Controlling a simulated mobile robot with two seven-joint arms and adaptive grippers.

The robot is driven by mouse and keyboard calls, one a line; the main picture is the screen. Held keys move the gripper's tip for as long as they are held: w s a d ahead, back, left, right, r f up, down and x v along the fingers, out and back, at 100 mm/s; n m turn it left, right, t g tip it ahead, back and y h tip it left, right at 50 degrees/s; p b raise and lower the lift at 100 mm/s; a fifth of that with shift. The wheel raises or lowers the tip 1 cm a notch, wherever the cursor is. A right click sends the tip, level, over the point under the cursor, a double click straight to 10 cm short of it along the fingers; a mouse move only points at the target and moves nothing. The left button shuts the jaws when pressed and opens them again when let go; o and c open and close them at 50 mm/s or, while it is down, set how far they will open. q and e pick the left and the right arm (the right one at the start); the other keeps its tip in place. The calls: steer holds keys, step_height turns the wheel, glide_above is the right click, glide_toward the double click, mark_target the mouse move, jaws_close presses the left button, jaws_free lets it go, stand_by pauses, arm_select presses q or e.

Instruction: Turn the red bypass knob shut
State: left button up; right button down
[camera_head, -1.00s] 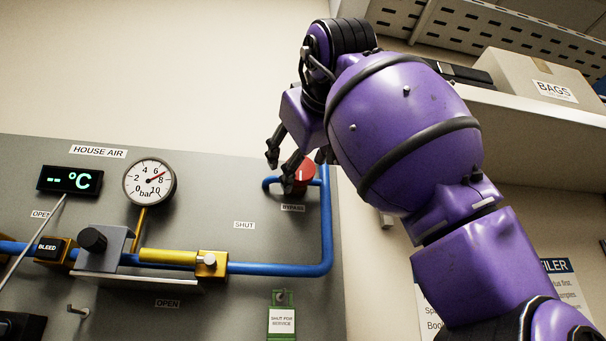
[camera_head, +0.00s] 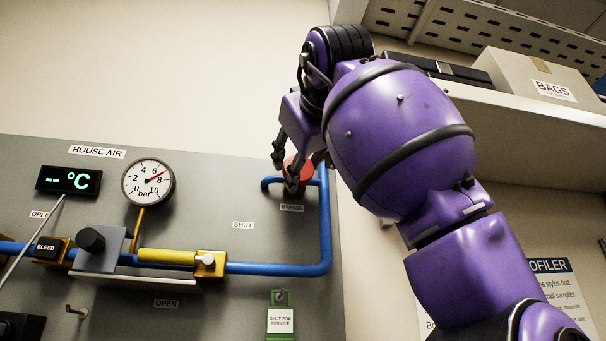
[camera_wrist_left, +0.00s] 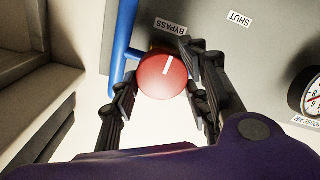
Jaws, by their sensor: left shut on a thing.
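The red bypass knob (camera_head: 304,178) sits on the blue pipe at the right of the grey panel, above its BYPASS label (camera_head: 292,208). My left gripper (camera_head: 285,171) is at the knob, its fingers partly covering it in the head view. In the left wrist view the round knob (camera_wrist_left: 163,77) shows a white line on its face, pointing up and slightly right. The gripper's dark fingers (camera_wrist_left: 163,100) are on both sides of the knob, shut on it. My right gripper is not in view.
The grey panel carries a pressure gauge (camera_head: 148,182), a °C display (camera_head: 69,181), a yellow-handled valve (camera_head: 168,256) and a green SHUT FOR SERVICE tag (camera_head: 281,320). A shelf (camera_head: 530,109) with a BAGS box (camera_head: 535,76) is at the upper right, behind my arm.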

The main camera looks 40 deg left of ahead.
arm_select(q)
steer(key=n, duration=0.3)
steer(key=shift+a+n, duration=0.1)
steer(key=shift+n, duration=0.2)
steer(key=shift+c, duration=0.5)
steer(key=n, duration=2.4)
steer(key=shift+f, duration=0.25)
steer(key=o, duration=0.9)
steer(key=shift+o, duration=0.9)
steer(key=shift+r, duration=0.15)
